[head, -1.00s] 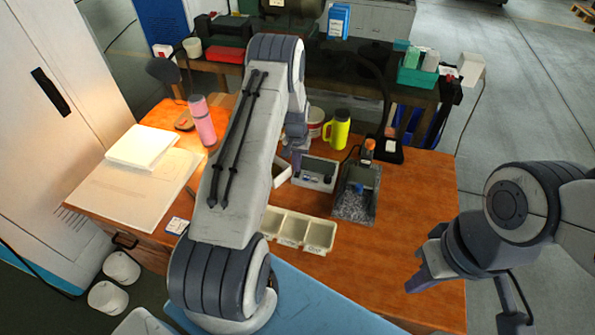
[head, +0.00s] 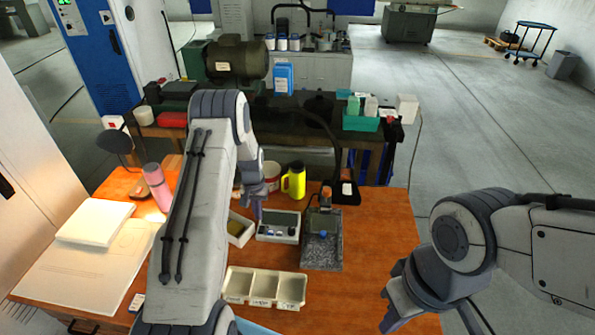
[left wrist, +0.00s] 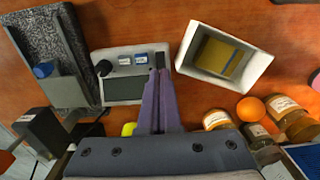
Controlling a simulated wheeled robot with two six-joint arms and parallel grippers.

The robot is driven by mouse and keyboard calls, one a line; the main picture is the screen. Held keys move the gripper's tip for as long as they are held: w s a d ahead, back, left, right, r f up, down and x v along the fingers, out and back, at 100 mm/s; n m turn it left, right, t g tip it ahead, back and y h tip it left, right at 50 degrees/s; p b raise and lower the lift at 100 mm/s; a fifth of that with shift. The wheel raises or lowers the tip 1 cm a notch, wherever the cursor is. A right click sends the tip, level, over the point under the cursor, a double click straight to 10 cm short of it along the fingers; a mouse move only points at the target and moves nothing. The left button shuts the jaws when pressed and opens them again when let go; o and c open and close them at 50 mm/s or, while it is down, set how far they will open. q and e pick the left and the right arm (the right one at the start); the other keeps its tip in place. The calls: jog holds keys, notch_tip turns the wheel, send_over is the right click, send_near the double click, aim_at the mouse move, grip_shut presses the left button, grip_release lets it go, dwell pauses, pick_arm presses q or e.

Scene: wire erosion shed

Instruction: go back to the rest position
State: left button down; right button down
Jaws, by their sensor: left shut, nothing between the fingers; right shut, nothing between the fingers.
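My left gripper (head: 257,212) is above the wooden table (head: 385,235), over the gap between a small white box and a grey device. In the left wrist view its purple fingers (left wrist: 158,95) are shut with nothing between them, in front of the edge of the grey device (left wrist: 125,72). My right gripper (head: 387,310) hangs low at the table's right front edge. It is shut and appears empty.
A white box (left wrist: 190,45) holds a yellow item. A granite stand (head: 322,250), a yellow jug (head: 294,180), a pink bottle (head: 157,187) and a three-part tray (head: 264,301) stand on the table. The table's right part is clear.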

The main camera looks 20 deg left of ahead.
pick_arm(q)
jog(key=d+r+m+b, duration=0.1)
jog(key=d+r+m, duration=0.1)
jog(key=d+r, duration=0.9)
jog(key=s+d+r+m+b, duration=0.1)
jog(key=s+d+r+m, duration=0.1)
jog(key=s+d+r, duration=0.4)
jog(key=s+d+r+m, duration=0.1)
jog(key=s+d+r, duration=0.15)
jog(key=d, duration=0.65)
jog(key=s+d+r+m, duration=0.2)
jog(key=s, duration=0.9)
jog(key=s+d+r+m+h+b, duration=0.1)
jog(key=s+d+r+m, duration=0.1)
jog(key=s, duration=1)
jog(key=shift+s+d+r+m, duration=0.2)
jog(key=shift+d+r+m, duration=0.15)
jog(key=shift+d+m, duration=0.15)
